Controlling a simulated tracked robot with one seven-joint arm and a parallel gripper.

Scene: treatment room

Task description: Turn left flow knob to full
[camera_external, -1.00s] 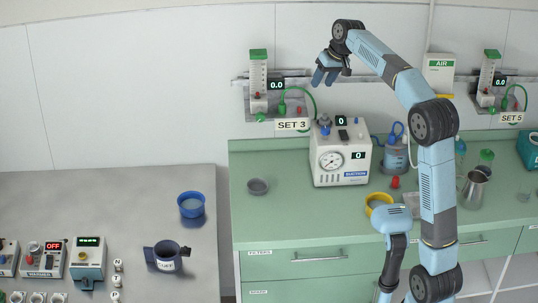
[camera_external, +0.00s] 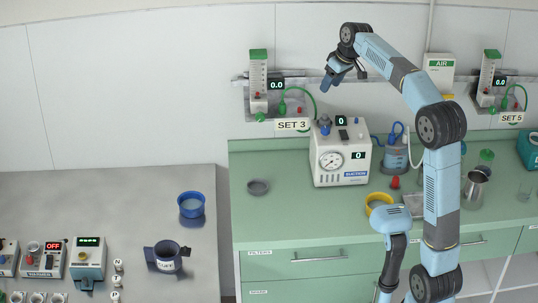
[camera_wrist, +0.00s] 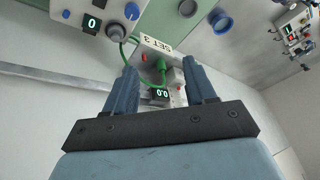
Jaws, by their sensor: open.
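The left flowmeter (camera_external: 258,75) is a clear upright tube with a green top on the wall rail, above the SET 3 label (camera_external: 292,125). Its display (camera_external: 277,85) reads 0.0. A green knob (camera_external: 260,116) shows at its foot. My gripper (camera_external: 328,84) is open and empty, to the right of the flowmeter and apart from it, fingers pointing down and left.
A green hose (camera_external: 308,92) loops beside the flowmeter. The suction unit (camera_external: 340,155), with a blue knob on top, stands on the green counter below my gripper. A second flowmeter (camera_external: 487,75) is at the right above SET 5. The wall left of the left flowmeter is clear.

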